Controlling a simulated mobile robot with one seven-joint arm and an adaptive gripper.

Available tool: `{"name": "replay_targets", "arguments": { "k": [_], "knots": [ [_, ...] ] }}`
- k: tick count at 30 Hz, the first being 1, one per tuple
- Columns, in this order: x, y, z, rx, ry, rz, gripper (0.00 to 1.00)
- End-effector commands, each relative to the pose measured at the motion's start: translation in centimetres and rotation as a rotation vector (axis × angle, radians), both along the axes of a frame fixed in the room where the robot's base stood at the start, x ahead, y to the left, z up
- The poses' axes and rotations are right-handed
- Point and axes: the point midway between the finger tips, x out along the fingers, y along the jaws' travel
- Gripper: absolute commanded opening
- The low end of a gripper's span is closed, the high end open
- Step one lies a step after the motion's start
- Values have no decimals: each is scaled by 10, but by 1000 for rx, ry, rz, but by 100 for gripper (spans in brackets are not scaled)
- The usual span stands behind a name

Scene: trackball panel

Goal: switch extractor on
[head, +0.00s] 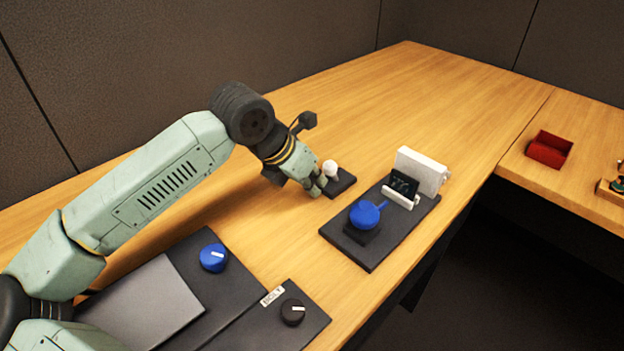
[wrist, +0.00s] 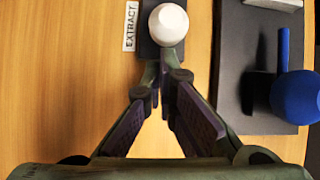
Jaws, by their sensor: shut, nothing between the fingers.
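The extractor control is a white ball-shaped knob (head: 330,168) on a small dark base (head: 341,184). In the wrist view the white ball (wrist: 168,24) stands at the top middle, beside a white label reading EXTRACT (wrist: 130,27). My gripper (head: 318,188) is low over the desk at the near-left side of this base. In the wrist view my gripper (wrist: 160,75) has its fingertips together and empty, just below the ball. Whether the fingertips touch the base or the ball's stem, I cannot tell.
To the right, a dark panel (head: 372,250) carries a blue ball with a handle (head: 366,213), a small dark screen (head: 403,184) and a white box (head: 421,170). Nearer are a blue knob (head: 214,257) and a black knob (head: 292,311). A red tray (head: 548,149) sits far right. The desk behind the extractor control is clear.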

Motion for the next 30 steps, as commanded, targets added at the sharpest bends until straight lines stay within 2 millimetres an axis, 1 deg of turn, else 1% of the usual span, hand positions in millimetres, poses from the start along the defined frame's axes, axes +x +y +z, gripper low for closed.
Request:
{"name": "replay_targets", "arguments": {
  "k": [30],
  "knots": [
    [6,-6,14,135,129,-1,0]
  ]
}}
